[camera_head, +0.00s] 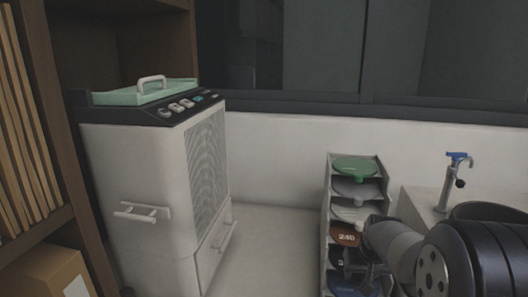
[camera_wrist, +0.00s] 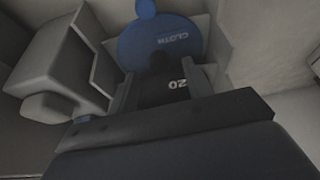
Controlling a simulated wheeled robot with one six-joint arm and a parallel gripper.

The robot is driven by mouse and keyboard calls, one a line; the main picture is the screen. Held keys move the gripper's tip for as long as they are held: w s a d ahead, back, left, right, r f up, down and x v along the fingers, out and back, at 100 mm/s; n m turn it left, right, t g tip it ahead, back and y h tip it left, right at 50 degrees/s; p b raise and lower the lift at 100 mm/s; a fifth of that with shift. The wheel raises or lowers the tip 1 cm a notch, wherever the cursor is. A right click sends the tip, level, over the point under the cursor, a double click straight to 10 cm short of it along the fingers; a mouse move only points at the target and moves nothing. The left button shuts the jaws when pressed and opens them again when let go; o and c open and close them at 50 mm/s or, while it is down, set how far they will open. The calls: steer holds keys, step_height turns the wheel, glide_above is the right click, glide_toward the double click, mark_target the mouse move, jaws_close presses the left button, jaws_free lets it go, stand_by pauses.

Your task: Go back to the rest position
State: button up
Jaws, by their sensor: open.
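My gripper (camera_wrist: 161,80) shows in the wrist view with its two fingers apart. A blue disc (camera_wrist: 165,42) marked "CLOTH" lies beyond the fingertips. A dark disc (camera_wrist: 172,88), with "20" readable on it, shows between the fingers; I cannot tell whether they touch it. In the head view my arm (camera_head: 410,250) reaches in from the lower right to the front of the disc rack (camera_head: 327,215).
The rack holds several discs, including a green one (camera_head: 355,167) on top and a brown one (camera_head: 345,236) marked "240". A white machine (camera_head: 140,185) with a green-topped lid stands at left beside a wooden shelf (camera_head: 62,215). A blue-handled tap (camera_head: 455,170) and dark basin are at right.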

steer(key=shift+x, duration=1.15)
steer(key=shift+r, duration=0.15)
